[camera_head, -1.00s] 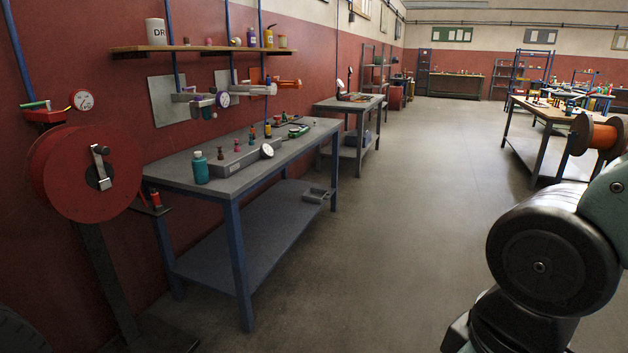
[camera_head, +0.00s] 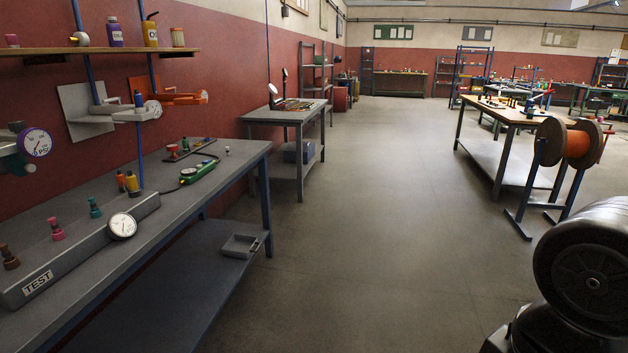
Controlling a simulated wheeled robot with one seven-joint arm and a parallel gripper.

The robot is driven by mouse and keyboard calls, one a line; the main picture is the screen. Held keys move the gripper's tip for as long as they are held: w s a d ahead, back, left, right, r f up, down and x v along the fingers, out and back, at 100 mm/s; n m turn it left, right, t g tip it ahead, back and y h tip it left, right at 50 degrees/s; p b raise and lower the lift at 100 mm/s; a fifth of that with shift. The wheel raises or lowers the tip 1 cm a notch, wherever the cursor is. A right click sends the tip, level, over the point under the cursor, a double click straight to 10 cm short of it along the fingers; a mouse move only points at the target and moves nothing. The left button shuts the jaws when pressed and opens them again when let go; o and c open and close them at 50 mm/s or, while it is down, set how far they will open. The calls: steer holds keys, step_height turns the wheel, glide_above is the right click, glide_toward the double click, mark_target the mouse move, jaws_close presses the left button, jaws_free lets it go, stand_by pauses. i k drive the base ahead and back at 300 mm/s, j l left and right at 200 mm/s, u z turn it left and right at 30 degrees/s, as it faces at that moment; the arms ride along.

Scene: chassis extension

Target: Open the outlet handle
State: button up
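I cannot tell which part is the outlet handle. A grey block marked TEST (camera_head: 85,250) lies on the left workbench, with a row of small coloured knobs and a round white gauge (camera_head: 122,226) at its near side. The knobs include a brown one (camera_head: 9,257), a pink one (camera_head: 56,229) and a teal one (camera_head: 95,208). A green device (camera_head: 195,174) with a hose lies farther back on the bench. Grey and orange fittings (camera_head: 170,98) stick out from the wall. My gripper is not in view; only a dark round part of my arm shows at lower right.
The left workbench (camera_head: 232,150) has a lower shelf with a small grey tray (camera_head: 240,246). A second bench (camera_head: 285,117) stands beyond it. An orange cable reel (camera_head: 577,145) and a wooden-topped table (camera_head: 500,113) stand at right. The floor (camera_head: 390,220) between is clear.

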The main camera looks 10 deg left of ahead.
mark_target(119, 98)
steer(key=i+j+u, duration=0.15)
steer(key=i+u, duration=0.3)
steer(key=i, duration=0.15)
steer(key=i+l+u, duration=0.1)
steer(key=i+u, duration=0.35)
steer(key=i, duration=0.15)
steer(key=i+l+u, duration=0.3)
steer(key=i+u, duration=0.15)
steer(key=i, duration=0.15)
steer(key=i+j+u, duration=0.1)
steer(key=i+u, duration=0.15)
steer(key=i, duration=0.4)
steer(key=i+u, duration=0.3)
steer(key=i, duration=0.3)
steer(key=i+l, duration=0.5)
